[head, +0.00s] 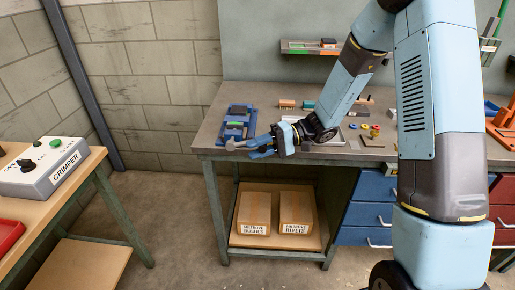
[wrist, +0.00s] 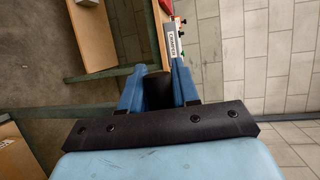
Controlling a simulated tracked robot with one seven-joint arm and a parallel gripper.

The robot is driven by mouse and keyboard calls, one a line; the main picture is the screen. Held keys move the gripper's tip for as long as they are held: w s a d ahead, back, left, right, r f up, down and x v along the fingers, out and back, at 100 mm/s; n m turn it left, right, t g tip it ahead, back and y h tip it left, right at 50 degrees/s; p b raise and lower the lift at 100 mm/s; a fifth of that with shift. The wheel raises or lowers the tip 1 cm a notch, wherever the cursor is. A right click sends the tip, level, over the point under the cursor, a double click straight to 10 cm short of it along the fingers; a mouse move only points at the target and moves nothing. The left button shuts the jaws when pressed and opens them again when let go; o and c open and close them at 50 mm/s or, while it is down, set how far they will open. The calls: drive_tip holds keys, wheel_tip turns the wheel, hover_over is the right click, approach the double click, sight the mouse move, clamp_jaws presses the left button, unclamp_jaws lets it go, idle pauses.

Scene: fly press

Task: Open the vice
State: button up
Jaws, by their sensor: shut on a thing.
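A grey handle part (head: 231,145) sticks out at the vice's front, just past the bench edge. My gripper (head: 254,147) reaches in from the right, with its blue fingers at this handle part. In the wrist view my gripper (wrist: 158,84) is shut on a dark round part (wrist: 158,95), which looks like the vice handle. The fingers hide much of it, and the vice's body is not visible in the wrist view.
Small tools and coloured parts lie on the workbench (head: 207,139) right of the vice. Cardboard boxes (head: 254,211) stand on the shelf below. A crimper box (head: 45,167) sits on a separate table at left. The floor between the tables is clear.

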clamp_jaws()
drive_tip(key=shift+f, duration=0.1)
